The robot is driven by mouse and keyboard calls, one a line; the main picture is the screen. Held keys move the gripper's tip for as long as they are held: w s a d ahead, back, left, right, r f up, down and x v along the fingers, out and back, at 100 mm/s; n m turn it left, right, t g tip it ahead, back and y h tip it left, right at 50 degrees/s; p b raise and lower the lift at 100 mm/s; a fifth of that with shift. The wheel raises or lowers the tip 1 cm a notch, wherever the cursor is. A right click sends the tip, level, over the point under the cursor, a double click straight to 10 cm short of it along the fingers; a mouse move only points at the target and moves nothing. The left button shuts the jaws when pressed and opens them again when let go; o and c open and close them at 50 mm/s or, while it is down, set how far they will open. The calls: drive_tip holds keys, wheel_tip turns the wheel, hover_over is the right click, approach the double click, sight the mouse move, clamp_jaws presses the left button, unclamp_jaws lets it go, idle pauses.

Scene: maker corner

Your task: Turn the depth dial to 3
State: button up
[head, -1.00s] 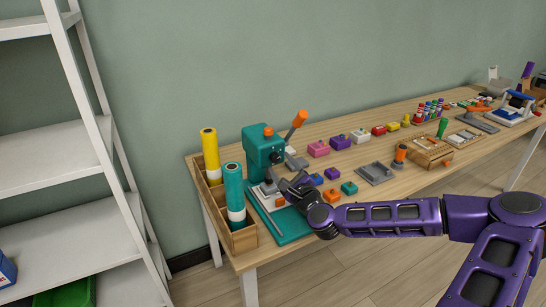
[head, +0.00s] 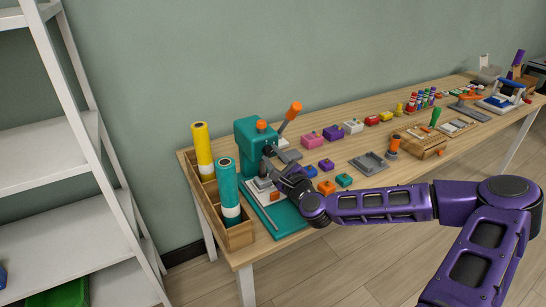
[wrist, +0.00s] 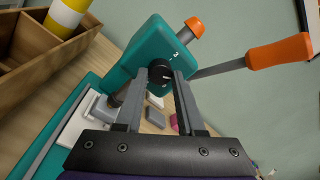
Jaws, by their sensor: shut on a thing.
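The teal press (head: 252,142) stands at the left end of the bench, with an orange-tipped lever and a small orange cap on top. Its black depth dial (wrist: 160,70) sits on the press head in the wrist view. A small white mark like a 3 shows on the teal face beside it. My gripper (wrist: 164,76) has its two grey fingers on either side of the dial and is shut on it. In the head view my gripper (head: 270,160) reaches the press front from the right. The dial's pointer cannot be made out.
A wooden holder (head: 236,236) with yellow and teal rolls stands just left of the press. The orange-tipped lever (head: 290,115) rises close to its right side. Small coloured blocks and a grey tray (head: 369,163) lie to the right on the bench.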

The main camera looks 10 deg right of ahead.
clamp_jaws()
drive_tip(key=n+b, duration=0.2)
drive_tip(key=n, duration=0.3)
drive_tip(key=shift+f+n, duration=0.1)
drive_tip(key=shift+n, duration=0.3)
drive_tip(key=n+b, duration=0.1)
drive_tip(key=n, duration=0.2)
drive_tip(key=n+b, duration=0.1)
drive_tip(key=n, duration=0.2)
drive_tip(key=shift+t+y, duration=0.3)
drive_tip(key=shift+y, duration=0.1)
drive_tip(key=shift+w+r+n, duration=0.1)
drive_tip(key=shift+r+n, duration=0.1)
drive_tip(key=shift+n, duration=0.2)
drive_tip(key=shift+d, duration=0.1)
drive_tip(key=o, duration=1)
unclamp_jaws()
drive_tip(key=shift+o, duration=0.2)
drive_tip(key=shift+f, duration=0.1)
